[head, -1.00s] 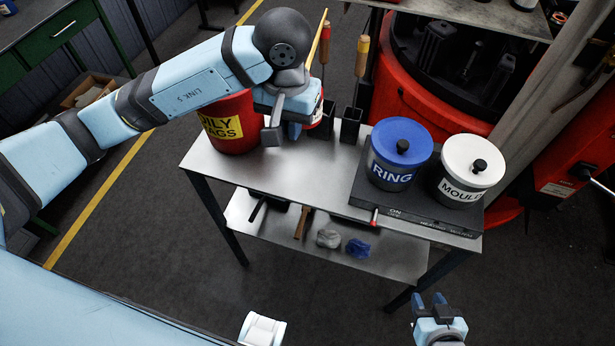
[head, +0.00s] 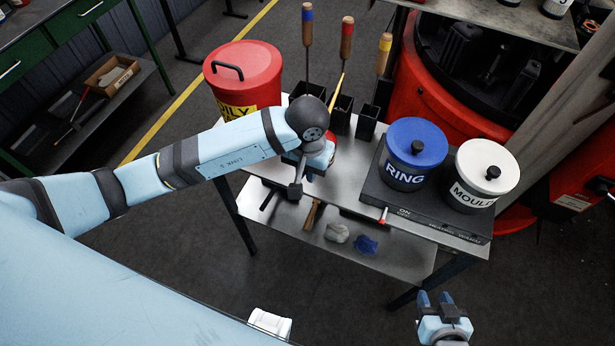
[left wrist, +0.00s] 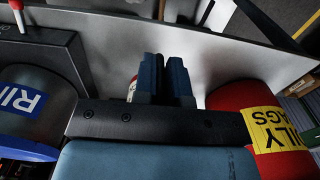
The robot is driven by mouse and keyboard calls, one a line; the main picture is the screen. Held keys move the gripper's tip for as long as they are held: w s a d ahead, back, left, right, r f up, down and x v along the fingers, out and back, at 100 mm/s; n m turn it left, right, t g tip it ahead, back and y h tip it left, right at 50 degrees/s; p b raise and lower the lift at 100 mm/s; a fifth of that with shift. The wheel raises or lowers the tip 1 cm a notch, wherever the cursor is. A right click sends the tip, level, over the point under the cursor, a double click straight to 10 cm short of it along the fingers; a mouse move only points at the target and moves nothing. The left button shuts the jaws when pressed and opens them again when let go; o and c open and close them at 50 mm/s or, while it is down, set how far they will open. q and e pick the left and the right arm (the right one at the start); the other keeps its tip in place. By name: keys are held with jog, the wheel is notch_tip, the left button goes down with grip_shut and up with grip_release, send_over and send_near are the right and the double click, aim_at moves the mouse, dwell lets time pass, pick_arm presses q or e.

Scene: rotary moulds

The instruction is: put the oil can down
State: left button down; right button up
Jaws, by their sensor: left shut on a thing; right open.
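The oil can (head: 327,153) is red and white with a thin yellow spout (head: 337,92) pointing up. Most of it is hidden behind my left wrist in the head view. My left gripper (left wrist: 167,82) is shut on it; a small red and white part of the can (left wrist: 132,88) shows beside the fingers in the left wrist view. The can is over the steel table (head: 344,182), left of the dark heating plate. I cannot tell whether its base touches the table. My right gripper (head: 437,302) is open and empty, low in front of the table.
A red oily rags bin (head: 245,75) stands at the table's back left. Tools with wooden handles (head: 347,40) stand in dark holders (head: 341,115) behind the can. A blue-lidded RING pot (head: 416,145) and white-lidded MOULD pot (head: 485,172) stand on the heating plate (head: 400,205).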

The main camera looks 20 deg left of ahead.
pick_arm(q)
jog(key=shift+f, duration=2.15)
jog(key=shift+f, duration=0.1)
jog(key=shift+f, duration=0.1)
jog(key=c, duration=1.2)
grip_release()
